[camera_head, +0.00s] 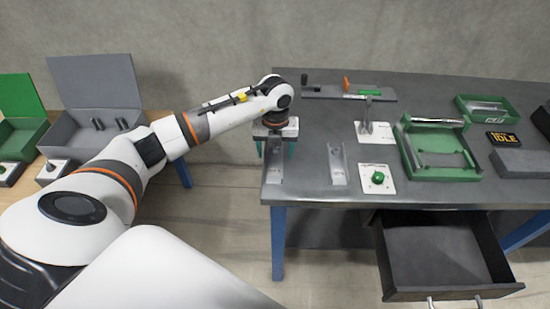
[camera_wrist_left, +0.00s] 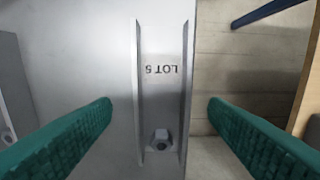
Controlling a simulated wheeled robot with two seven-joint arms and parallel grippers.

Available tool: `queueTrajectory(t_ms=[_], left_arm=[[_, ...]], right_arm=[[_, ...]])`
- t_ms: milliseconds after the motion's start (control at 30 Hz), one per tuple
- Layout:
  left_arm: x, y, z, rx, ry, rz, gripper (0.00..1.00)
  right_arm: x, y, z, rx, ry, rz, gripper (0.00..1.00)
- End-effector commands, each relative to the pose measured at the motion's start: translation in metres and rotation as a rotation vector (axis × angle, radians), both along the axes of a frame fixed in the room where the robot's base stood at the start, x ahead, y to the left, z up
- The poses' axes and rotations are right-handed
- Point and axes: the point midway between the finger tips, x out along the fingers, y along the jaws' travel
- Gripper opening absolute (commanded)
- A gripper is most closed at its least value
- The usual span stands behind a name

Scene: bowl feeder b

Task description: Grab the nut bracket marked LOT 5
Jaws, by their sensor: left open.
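The grey metal nut bracket marked LOT 5 (camera_wrist_left: 165,95) lies on the table's left edge, a channel with raised side walls. Its label reads upside down in the left wrist view, with a hex nut (camera_wrist_left: 160,140) near its lower end. In the head view, the bracket (camera_head: 275,172) shows partly below my left gripper (camera_head: 276,151). The gripper is open and empty, pointing down above the bracket. In the left wrist view, its green fingers (camera_wrist_left: 160,104) stand apart on either side of the bracket. My right gripper is not in view.
A second similar bracket (camera_head: 338,165) lies to the right; its marking is unreadable. A green button plate (camera_head: 378,178), a toggle switch plate (camera_head: 375,133) and a green tray (camera_head: 468,174) stand further right. An open drawer (camera_head: 440,250) juts out below the table (camera_head: 310,190).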

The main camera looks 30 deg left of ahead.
Motion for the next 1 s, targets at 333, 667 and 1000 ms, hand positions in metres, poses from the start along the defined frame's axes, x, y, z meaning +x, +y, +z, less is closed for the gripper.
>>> queueTrajectory(t_ms=[333, 667, 1000], left_arm=[[-0.001, 0.001, -0.033, -0.001, -0.001, 0.0, 0.69], [-0.001, 0.001, -0.032, -0.001, -0.001, 0.0, 0.41], [-0.001, 0.001, -0.032, -0.001, -0.002, 0.0, 0.18]], right_arm=[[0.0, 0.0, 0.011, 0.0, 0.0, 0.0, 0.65], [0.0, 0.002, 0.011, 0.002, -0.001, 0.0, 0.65], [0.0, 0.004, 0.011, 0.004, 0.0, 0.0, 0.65]])
